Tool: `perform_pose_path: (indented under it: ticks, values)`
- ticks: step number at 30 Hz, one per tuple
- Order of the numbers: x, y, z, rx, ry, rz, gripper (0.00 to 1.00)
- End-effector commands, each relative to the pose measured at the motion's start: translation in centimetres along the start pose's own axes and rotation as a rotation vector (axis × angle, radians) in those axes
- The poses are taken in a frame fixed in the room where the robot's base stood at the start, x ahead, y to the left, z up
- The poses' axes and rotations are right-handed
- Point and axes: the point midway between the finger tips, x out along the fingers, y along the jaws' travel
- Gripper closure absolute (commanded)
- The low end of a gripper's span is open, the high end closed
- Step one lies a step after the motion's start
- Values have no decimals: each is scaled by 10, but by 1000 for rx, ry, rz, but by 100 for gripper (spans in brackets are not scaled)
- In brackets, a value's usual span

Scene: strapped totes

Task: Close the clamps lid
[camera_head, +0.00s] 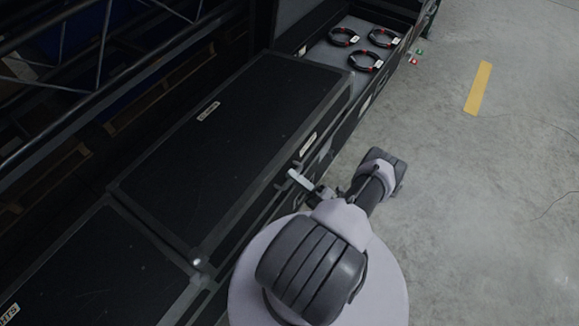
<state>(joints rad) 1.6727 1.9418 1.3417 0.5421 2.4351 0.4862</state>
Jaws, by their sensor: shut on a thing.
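The middle black case has its lid (215,150) lying flat and down over its top, with a small pale label on it that is too small to read. I cannot tell from the label whether this is the clamps lid. My gripper (312,190) is at the front edge of this case, right of the lid's middle. It is shut on a small pale tab (300,180) at that edge. The fingertips are small and partly hidden by my arm, so the exact hold is unclear.
An open case (315,57) at the back holds several coiled black cables (364,60). Another closed black case (100,270) is at lower left. Dark metal racking (75,85) stands behind.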

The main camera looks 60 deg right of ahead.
Motion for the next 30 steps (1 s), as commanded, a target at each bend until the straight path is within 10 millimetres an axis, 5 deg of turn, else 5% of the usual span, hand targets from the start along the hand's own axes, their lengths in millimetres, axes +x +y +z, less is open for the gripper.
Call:
perform_pose_path:
  ticks: [17,18,21,30]
  values:
    - [-7,-11,1,-1,0,28,100]
    - [-7,-11,1,-1,0,28,85]
    - [-7,-11,1,-1,0,28,69]
    - [-7,-11,1,-1,1,27,69]
